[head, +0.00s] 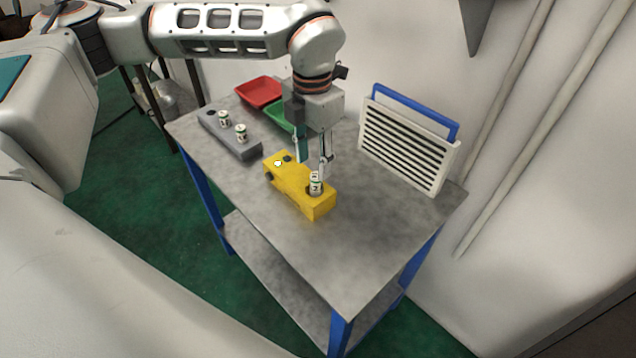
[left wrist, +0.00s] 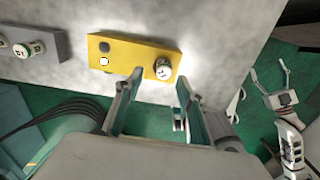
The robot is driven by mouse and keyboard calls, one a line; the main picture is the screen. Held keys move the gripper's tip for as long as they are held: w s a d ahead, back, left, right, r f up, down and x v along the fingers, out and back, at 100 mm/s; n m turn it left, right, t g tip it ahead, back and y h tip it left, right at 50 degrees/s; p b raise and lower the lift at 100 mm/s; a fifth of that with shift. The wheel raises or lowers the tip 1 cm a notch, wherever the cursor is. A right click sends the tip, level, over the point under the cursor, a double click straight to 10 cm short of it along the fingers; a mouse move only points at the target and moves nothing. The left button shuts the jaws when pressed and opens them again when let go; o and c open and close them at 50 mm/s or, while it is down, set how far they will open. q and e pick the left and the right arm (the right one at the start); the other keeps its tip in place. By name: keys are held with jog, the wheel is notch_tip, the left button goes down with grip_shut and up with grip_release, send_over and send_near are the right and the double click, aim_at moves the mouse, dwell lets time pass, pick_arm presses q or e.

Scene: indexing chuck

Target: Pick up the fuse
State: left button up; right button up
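A white fuse with dark markings (head: 316,183) stands in the right end of the yellow block (head: 290,187); it also shows in the left wrist view (left wrist: 163,69). My left gripper (head: 312,160) points down above the yellow block, close to the fuse. In the left wrist view its two fingers (left wrist: 159,82) are spread, with nothing held between them, and the fuse lies beyond the gap. Two similar fuses (head: 224,118) (head: 241,133) stand in a grey block (head: 228,138). My right gripper (left wrist: 269,70) shows in the left wrist view, empty with spread fingers.
The grey table (head: 345,260) has clear room at its front. A red tray (head: 259,91) and a green tray (head: 281,117) lie at the back. A slatted white panel with a blue handle (head: 405,147) stands at the right. The yellow block has a round white button (head: 278,163).

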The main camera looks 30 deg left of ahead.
aim_at(317, 175)
pick_arm(q)
jog(key=f, duration=0.5)
jog(key=shift+d, duration=0.35)
jog(key=shift+f, duration=0.25)
grip_shut()
